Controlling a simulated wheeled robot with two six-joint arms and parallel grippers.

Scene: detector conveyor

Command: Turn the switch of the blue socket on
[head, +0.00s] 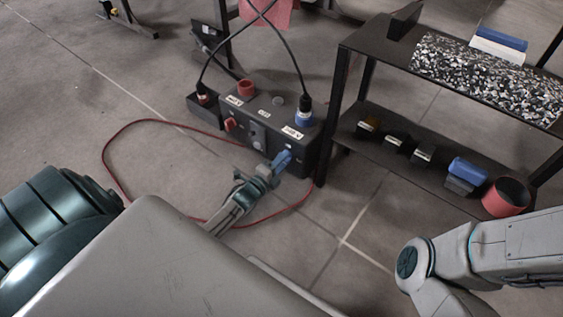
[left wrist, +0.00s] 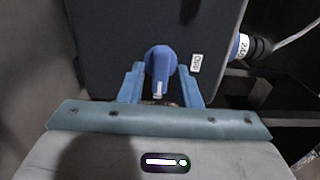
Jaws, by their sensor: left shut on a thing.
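The dark socket box (head: 262,133) stands on the floor in the middle of the head view. The blue socket (head: 304,117) is at its right end, with a black plug and cable in it; its blue edge (left wrist: 241,46) shows at right in the left wrist view. The blue switch (left wrist: 160,66) sits on the box face, its white mark pointing down in the picture, beside a white label that seems to read OFF. My left gripper (head: 279,163) is at this switch; its blue fingers (left wrist: 161,88) stand on both sides of it, shut on it. My right gripper is out of view.
A red switch (head: 230,124) and a red socket (head: 245,88) are on the box's left part. A black shelf (head: 345,120) stands close at right, with a red cup (head: 506,197) on its lower board. A red cable (head: 107,150) loops on the floor.

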